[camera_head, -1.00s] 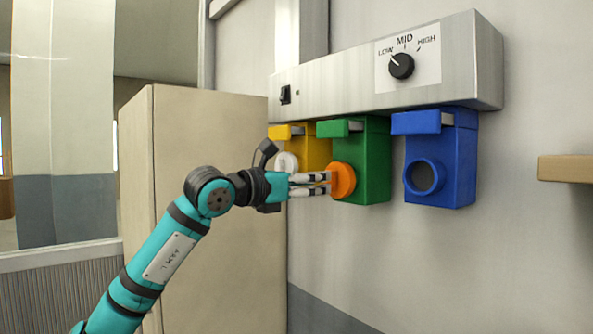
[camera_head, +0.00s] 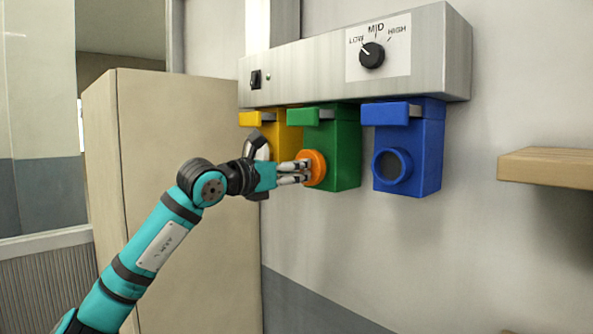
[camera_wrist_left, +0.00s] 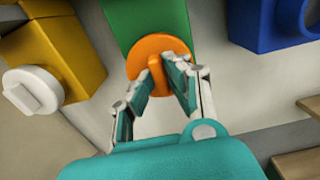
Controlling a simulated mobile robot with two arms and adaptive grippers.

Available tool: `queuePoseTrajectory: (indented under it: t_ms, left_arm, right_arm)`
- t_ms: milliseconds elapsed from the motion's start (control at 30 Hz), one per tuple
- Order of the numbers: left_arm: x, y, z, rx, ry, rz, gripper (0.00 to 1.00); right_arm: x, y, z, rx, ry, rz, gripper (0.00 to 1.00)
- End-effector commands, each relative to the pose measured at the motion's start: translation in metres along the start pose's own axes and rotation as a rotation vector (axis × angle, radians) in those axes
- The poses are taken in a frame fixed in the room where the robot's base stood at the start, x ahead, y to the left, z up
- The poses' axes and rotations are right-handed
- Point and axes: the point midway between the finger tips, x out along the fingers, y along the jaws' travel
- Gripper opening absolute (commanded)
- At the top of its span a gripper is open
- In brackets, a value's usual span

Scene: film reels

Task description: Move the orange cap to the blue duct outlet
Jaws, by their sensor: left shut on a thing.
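The orange cap (camera_head: 315,168) is at the front of the green duct outlet (camera_head: 343,150), covering its opening. My left gripper (camera_head: 304,171) is shut on the cap's raised grip. In the left wrist view the two fingers (camera_wrist_left: 168,75) pinch the orange cap (camera_wrist_left: 150,47) from both sides. The blue duct outlet (camera_head: 425,155) hangs to the right of the green one, with its round opening (camera_head: 389,165) uncovered. My right gripper is not in view.
A yellow duct outlet (camera_head: 283,142) is left of the green one; its white cap (camera_wrist_left: 34,91) shows in the left wrist view. A metal control box (camera_head: 310,80) with a dial runs above. A wooden shelf (camera_head: 550,167) juts out at right. A beige cabinet (camera_head: 190,120) stands behind my arm.

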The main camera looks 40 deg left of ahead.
Motion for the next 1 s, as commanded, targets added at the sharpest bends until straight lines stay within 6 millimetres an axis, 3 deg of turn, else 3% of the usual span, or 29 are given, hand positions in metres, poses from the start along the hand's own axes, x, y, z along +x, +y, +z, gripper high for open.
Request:
queuePoseTrajectory:
  t_ms: [367,1000]
  left_arm:
    - [-0.003,0.000,-0.001,0.001,-0.001,0.001,0.04]
    - [-0.035,0.000,-0.001,0.001,-0.003,0.001,0.04]
  right_arm:
    - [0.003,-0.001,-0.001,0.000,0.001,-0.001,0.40]
    - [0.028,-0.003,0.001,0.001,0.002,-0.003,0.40]
